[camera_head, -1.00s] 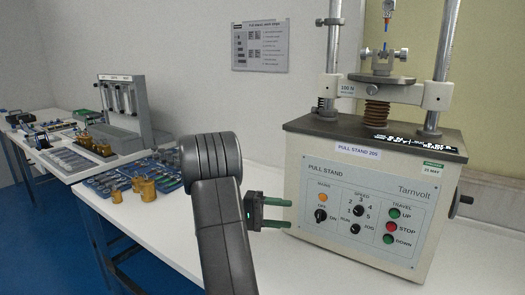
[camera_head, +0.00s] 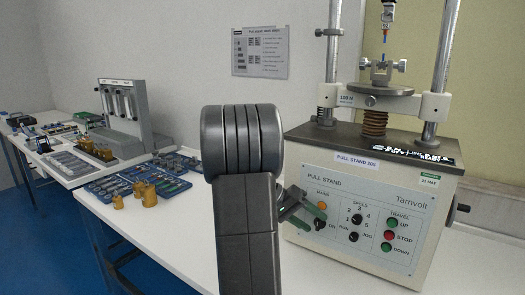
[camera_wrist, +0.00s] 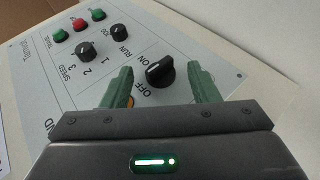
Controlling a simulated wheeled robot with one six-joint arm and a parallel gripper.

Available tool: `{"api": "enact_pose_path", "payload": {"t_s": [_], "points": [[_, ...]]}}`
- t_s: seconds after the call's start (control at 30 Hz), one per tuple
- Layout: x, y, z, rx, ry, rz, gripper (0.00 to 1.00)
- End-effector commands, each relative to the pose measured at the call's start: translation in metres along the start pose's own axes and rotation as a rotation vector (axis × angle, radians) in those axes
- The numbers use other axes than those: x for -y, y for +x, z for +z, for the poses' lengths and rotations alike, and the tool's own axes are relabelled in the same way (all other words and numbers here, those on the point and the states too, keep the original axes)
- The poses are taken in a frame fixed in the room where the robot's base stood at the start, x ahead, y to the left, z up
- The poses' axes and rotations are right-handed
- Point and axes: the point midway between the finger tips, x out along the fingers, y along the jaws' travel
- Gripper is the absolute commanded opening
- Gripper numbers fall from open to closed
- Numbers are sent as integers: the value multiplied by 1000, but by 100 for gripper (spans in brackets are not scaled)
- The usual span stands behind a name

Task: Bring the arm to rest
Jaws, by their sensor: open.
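My gripper (camera_head: 305,212) is at the end of my dark grey arm, in front of the left part of the pull stand's control panel. It is open, and its green fingers also show in the wrist view (camera_wrist: 160,88). The pull stand (camera_head: 372,200) is a cream machine on the white bench. In the wrist view a black OFF/ON knob (camera_wrist: 160,72) appears between the fingers, with no visible contact. In the head view the gripper partly covers the orange lamp and that knob. My arm hides part of the bench.
The white bench (camera_head: 180,228) is bare in front of the stand. To the left lie a blue tool tray (camera_head: 135,180) and brass weights (camera_head: 143,190). Further left stands a grey flowmeter unit (camera_head: 122,110). A notice (camera_head: 260,52) hangs on the wall.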

Motion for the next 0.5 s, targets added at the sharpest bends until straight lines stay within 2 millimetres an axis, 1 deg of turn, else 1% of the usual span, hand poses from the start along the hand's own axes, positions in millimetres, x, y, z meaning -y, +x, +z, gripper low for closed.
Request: {"api": "enact_pose_path", "payload": {"t_s": [0.03, 0.5], "points": [[-6, -1, -1, 0, 23, -46, 55], [-17, 2, 1, 1, 192, -451, 55]]}}
